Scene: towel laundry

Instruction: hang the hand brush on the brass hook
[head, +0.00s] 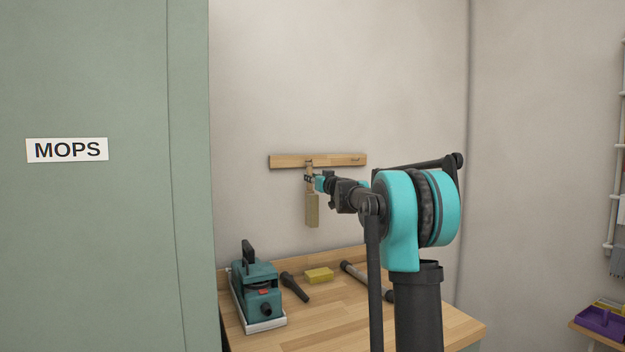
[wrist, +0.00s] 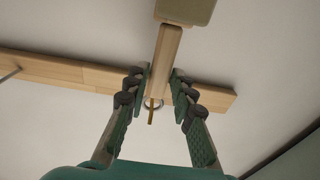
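The hand brush shows in the head view as a pale block (head: 312,211) hanging upright below the wooden rail, its handle upward. In the wrist view its wooden handle (wrist: 162,68) runs between my fingers, with the block (wrist: 186,10) at the top edge. A metal ring (wrist: 153,103) is at the handle's end, and the brass hook (wrist: 151,116) appears to pass through it. My gripper (head: 309,179) is at the handle just below the rail. In the wrist view my gripper (wrist: 161,72) has its fingers on both sides of the handle, with narrow gaps showing.
The rail (head: 290,161) is on the wall; another hook (wrist: 9,76) is farther along it. Below, a wooden bench (head: 335,325) holds a teal machine (head: 256,288), a dark tool (head: 295,287), a yellow sponge (head: 319,275) and a grey tube (head: 361,278). A green cabinet (head: 100,240) stands left.

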